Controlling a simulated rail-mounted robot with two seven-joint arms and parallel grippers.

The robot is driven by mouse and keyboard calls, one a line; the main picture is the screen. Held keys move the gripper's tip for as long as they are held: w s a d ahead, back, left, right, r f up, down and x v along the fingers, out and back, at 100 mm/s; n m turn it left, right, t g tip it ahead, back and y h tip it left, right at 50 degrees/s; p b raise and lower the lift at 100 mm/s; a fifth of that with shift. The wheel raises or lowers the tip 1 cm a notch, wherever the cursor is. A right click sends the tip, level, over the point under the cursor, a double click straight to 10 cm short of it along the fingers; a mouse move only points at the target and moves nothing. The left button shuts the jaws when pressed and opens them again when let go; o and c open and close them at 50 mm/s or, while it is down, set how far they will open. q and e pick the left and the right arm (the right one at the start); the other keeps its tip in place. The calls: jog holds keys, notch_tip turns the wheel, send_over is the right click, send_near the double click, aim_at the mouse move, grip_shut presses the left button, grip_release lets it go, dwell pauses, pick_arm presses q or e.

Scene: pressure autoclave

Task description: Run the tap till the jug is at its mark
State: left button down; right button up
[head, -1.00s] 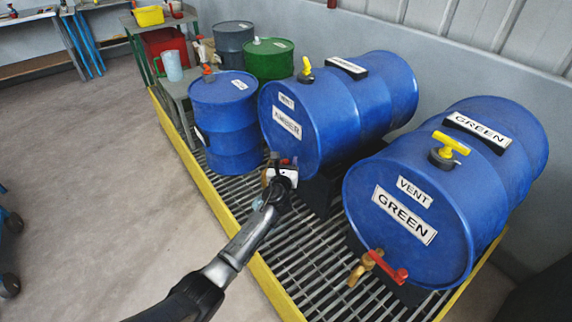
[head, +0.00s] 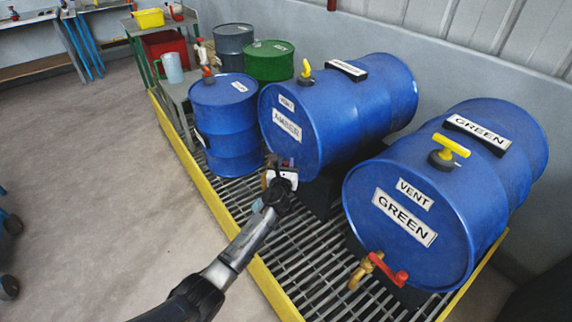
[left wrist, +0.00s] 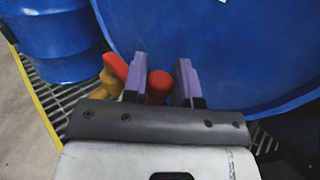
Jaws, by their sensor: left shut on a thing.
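The blue drum labelled AMBER (head: 300,125) lies on its side on a stand, with a brass tap (left wrist: 111,83) low on its front. My left gripper (head: 284,168) is at this tap. In the left wrist view its purple fingers (left wrist: 164,80) are shut on the red tap handle (left wrist: 158,86). The tap's spout and the space under it are mostly hidden by my gripper. My right gripper is out of view.
The GREEN drum (head: 430,200) with a red-handled tap (head: 388,268) lies to the right. An upright blue drum (head: 226,130) stands to the left. All are over a slatted grating (head: 300,250) with a yellow edge. Open floor (head: 100,180) lies left.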

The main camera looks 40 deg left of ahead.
pick_arm(q)
jog(key=h+p, duration=0.1)
jog(key=s+m+h+p, duration=0.1)
jog(key=shift+a+r+t+p, duration=0.25)
jog(key=shift+a+t+p, duration=0.05)
jog(key=shift+t+p, duration=0.1)
jog(key=shift+s+a+f+m+t+h, duration=0.1)
jog(key=shift+s+a+m+t+h, duration=0.25)
jog(key=shift+m+h, duration=0.65)
jog(key=shift+s+a+f+m+t+h, duration=0.15)
jog(key=shift+s+m+h, duration=0.45)
jog(key=shift+h, duration=0.65)
jog(key=shift+s+a+f+m+t+h, duration=0.1)
jog(key=shift+s+a+m+t+h, duration=0.2)
jog(key=shift+m+h, duration=0.7)
jog(key=shift+s+r, duration=0.1)
jog(key=shift+s, duration=0.05)
jog(key=c, duration=0.9)
grip_release()
jog(key=shift+c, duration=0.2)
